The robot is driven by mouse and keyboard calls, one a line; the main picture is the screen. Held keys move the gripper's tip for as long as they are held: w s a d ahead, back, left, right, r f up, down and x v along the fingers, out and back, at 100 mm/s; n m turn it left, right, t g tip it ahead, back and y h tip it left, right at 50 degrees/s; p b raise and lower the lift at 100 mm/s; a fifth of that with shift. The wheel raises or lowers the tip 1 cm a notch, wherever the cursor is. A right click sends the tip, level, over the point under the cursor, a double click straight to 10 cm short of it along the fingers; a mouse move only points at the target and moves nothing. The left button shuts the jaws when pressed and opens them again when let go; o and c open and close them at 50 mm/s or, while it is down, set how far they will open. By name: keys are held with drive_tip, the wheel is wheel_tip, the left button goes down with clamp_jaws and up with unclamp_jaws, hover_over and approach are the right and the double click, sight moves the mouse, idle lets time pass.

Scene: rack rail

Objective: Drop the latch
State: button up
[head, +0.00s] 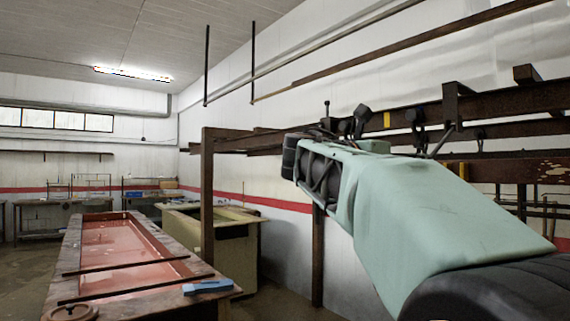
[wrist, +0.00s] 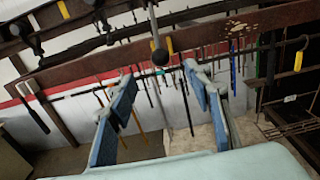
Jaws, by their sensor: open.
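In the head view, my pale green arm reaches up toward the rail (head: 480,108), and my fingers cannot be made out.
Black clamps (head: 360,120) sit along the rail. Several tools hang on the wall behind, including a hammer (wrist: 30,100) and a blue-handled one (wrist: 232,68). A brown post (head: 207,195) stands left of my arm. A red-topped bench (head: 130,255) fills the lower left.

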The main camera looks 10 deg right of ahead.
drive_tip(key=p+x, duration=0.2)
drive_tip(key=x, duration=0.7)
drive_tip(key=shift+d+r+p, duration=0.1)
drive_tip(key=shift+d+p, duration=0.1)
drive_tip(key=shift+p, duration=0.2)
drive_tip(key=shift+p+x, duration=0.3)
drive_tip(key=shift+x, duration=0.6)
drive_tip(key=shift+a, duration=0.1)
drive_tip(key=shift+c, duration=0.2)
drive_tip(key=c, duration=0.9)
drive_tip(key=shift+c, duration=0.2)
